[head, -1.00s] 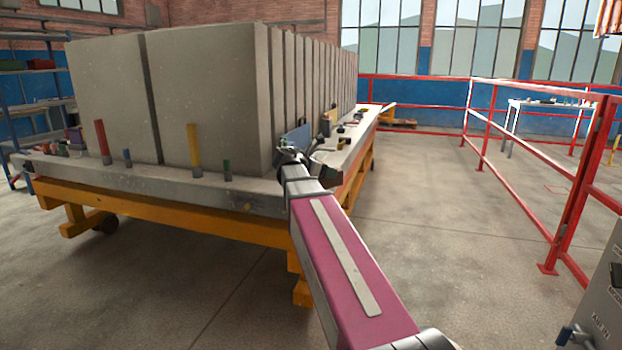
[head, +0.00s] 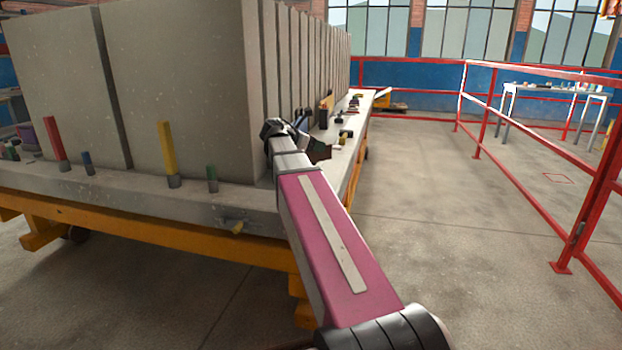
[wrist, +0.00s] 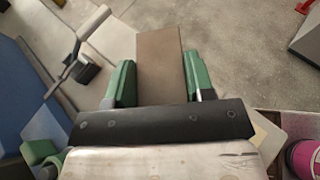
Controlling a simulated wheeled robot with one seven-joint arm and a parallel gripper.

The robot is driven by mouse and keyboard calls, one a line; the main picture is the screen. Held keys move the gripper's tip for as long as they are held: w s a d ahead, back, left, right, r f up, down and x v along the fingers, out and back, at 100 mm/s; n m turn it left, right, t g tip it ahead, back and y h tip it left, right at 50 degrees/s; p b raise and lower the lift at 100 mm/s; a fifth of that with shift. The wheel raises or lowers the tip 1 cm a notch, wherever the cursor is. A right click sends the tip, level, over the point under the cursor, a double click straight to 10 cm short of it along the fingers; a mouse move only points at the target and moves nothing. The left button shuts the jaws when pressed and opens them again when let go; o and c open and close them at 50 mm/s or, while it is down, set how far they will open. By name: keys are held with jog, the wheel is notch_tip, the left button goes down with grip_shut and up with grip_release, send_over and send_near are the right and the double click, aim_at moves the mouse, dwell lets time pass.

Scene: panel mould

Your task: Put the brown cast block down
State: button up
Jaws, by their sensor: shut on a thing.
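The brown cast block (wrist: 160,62) shows in the wrist view, upper middle, between two green fingers. My gripper (wrist: 158,85) is shut on it, with one finger along each side. The block's far end sticks out beyond the fingertips, with grey floor and a pale surface showing past it. In the head view my gripper (head: 304,142) is at the right edge of the pale bench top (head: 343,160), beside the row of grey panels. There it is small and partly hidden by my arm, so the block's contact with the bench cannot be told.
Tall grey panels (head: 180,90) fill the bench's left side. Red (head: 54,138) and yellow (head: 167,147) posts stand along its near edge. Small loose items (head: 346,133) lie on the right strip past my gripper. Red railing (head: 480,110) stands to the right, with open floor between.

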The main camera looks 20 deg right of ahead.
jog(key=shift+w+f, duration=0.15)
jog(key=shift+f, duration=4.85)
jog(key=shift+f, duration=0.1)
jog(key=o, duration=1.1)
jog(key=shift+a+r, duration=0.2)
jog(key=v, duration=1.1)
jog(key=shift+a, duration=0.25)
